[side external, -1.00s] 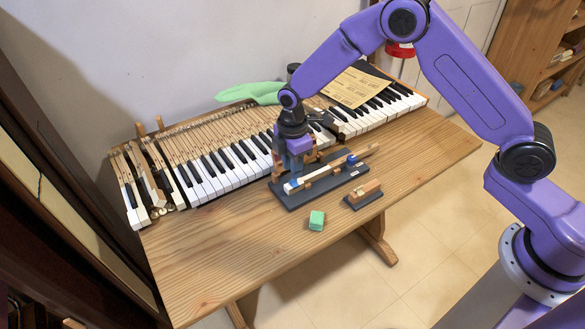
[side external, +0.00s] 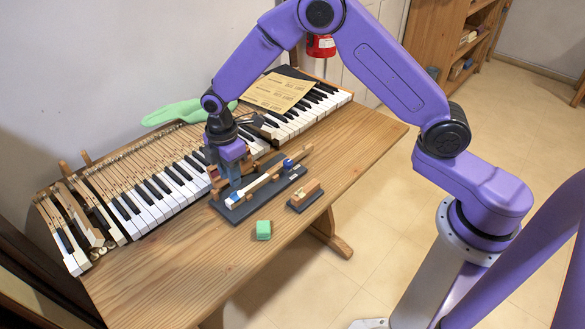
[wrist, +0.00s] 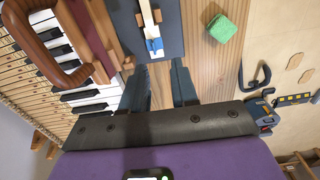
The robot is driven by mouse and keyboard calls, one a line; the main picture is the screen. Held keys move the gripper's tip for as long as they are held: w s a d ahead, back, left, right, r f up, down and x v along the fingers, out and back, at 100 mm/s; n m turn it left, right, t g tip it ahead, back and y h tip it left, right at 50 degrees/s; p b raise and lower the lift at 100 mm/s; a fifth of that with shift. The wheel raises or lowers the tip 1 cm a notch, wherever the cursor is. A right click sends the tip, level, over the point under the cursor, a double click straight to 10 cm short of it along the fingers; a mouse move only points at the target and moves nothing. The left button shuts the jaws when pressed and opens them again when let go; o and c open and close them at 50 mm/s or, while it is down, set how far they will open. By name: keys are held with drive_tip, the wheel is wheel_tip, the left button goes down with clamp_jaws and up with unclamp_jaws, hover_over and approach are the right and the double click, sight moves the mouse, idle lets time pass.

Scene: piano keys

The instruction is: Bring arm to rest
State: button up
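My gripper (side external: 228,172) points down over the left end of a dark key stand (side external: 283,186). It also shows in the wrist view (wrist: 160,88), with two dark blue fingers apart and bare wood between them. A pale wooden key with a white end (wrist: 146,14) lies along the stand. A blue piece (wrist: 154,45) sits at the key's end, ahead of the fingers and not between them. In the side external view, I cannot tell whether the fingers touch the stand. My arm is bent and reaches over the table from the right.
A green block (side external: 263,230) sits on the wooden table (side external: 160,275) in front of the stand. A small wooden block on a dark base (side external: 306,196) lies right of it. The piano keyboard (side external: 150,205), a green cloth (side external: 180,112) and a paper sheet (side external: 277,92) are behind.

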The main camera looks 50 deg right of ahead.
drive_tip(key=s+d+r+m, duration=0.2)
drive_tip(key=s+d+r, duration=0.2)
drive_tip(key=s+r, duration=0.55)
drive_tip(key=s+d+r+m, duration=0.25)
drive_tip(key=s+r, duration=0.25)
drive_tip(key=s, duration=1)
drive_tip(key=s+d, duration=0.7)
drive_tip(key=s, duration=0.2)
drive_tip(key=shift+s+d+r, duration=0.15)
drive_tip(key=shift+s+d, duration=0.05)
drive_tip(key=shift+d, duration=0.05)
drive_tip(key=shift+m, duration=0.25)
